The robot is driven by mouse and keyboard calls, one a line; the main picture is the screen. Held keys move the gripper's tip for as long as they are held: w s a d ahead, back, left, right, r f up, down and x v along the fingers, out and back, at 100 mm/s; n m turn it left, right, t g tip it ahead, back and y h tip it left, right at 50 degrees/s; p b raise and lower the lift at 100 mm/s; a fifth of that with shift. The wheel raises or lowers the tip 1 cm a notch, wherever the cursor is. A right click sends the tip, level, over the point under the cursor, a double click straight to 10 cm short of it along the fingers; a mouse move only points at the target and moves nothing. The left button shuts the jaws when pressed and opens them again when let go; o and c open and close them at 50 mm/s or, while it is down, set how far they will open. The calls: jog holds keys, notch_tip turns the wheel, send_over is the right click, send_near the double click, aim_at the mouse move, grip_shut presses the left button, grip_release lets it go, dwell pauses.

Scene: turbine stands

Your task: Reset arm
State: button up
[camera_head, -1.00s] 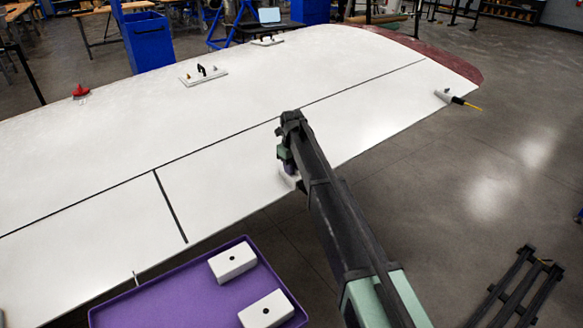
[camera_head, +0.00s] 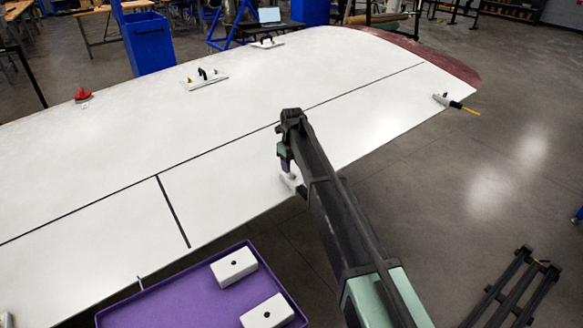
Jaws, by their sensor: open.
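My arm reaches from the bottom right up over the near edge of a large white wing-like panel (camera_head: 350,110). Its end bends down at the top, and my gripper (camera_head: 287,168) hangs there, small and partly hidden by the arm. It is open. A small white piece (camera_head: 292,184) shows just below it at the panel's edge; I cannot tell whether they touch.
A purple tray (camera_head: 170,295) with two white blocks (camera_head: 233,266) stands at the bottom. On the panel are a red item (camera_head: 82,95), a white block with a black handle (camera_head: 205,80) and a yellow-tipped tool (camera_head: 452,103). A black rack (camera_head: 515,285) lies on the open floor at right.

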jog(key=shift+r+p, duration=0.5)
jog(key=shift+r, duration=0.4)
jog(key=shift+f, duration=0.1)
jog(key=n, duration=0.4)
jog(key=shift+s, duration=0.2)
jog(key=s+d+n, duration=0.7)
jog(key=s+d, duration=0.1)
jog(key=s, duration=0.4)
jog(key=s+d+n, duration=0.8)
jog(key=s, duration=0.4)
jog(key=s+d+n, duration=0.8)
jog(key=s, duration=0.4)
jog(key=shift+s, duration=0.3)
